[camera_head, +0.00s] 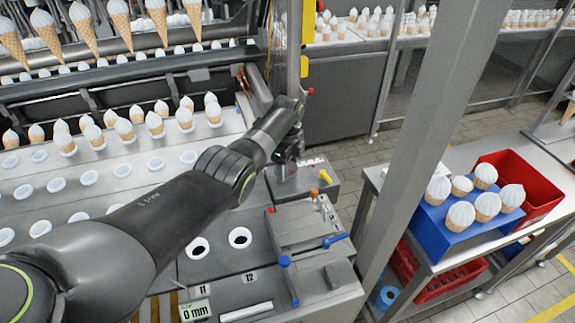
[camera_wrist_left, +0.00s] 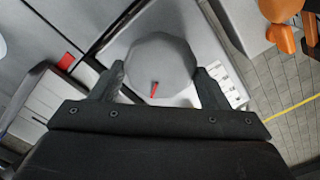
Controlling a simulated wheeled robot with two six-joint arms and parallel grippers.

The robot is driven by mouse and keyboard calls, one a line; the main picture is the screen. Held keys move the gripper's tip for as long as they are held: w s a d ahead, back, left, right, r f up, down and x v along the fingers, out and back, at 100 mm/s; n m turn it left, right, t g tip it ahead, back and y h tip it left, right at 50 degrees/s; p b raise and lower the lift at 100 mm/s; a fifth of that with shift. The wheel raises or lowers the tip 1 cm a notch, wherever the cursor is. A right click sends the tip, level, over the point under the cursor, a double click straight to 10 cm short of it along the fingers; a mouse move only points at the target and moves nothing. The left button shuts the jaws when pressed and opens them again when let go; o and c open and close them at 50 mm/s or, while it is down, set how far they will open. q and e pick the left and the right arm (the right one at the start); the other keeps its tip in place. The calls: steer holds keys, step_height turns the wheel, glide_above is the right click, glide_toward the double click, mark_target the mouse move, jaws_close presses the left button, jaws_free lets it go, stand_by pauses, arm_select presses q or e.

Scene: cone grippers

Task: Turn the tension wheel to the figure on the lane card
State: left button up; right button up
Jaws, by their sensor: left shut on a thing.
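My left gripper (camera_head: 284,165) reaches down over a small grey box at the right end of the cone line. In the left wrist view its two fingers (camera_wrist_left: 161,85) are shut on the sides of a round grey wheel (camera_wrist_left: 160,62). The wheel has a short red mark on its near part. In the head view the arm and gripper largely hide the wheel. A white strip with dark marks (camera_wrist_left: 234,92) lies beside it, too small to read. A small display (camera_head: 195,311) reads "0 mm". I cannot make out a lane card's figure. My right gripper is out of view.
A panel (camera_head: 300,229) with blue and orange handles stands just in front of the wheel's box. A grey post (camera_head: 432,130) rises to the right. Beyond it, a blue holder (camera_head: 455,233) with several cones and a red crate (camera_head: 546,200) stand on a table.

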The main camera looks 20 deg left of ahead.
mark_target(288, 168)
arm_select(q)
steer(key=shift+w+r, duration=0.1)
steer(key=shift+r, duration=0.05)
steer(key=o, duration=1)
steer(key=shift+r, duration=0.5)
step_height(288, 168, up, 16)
steer(key=shift+r+b, duration=0.15)
steer(key=shift+b, duration=1.05)
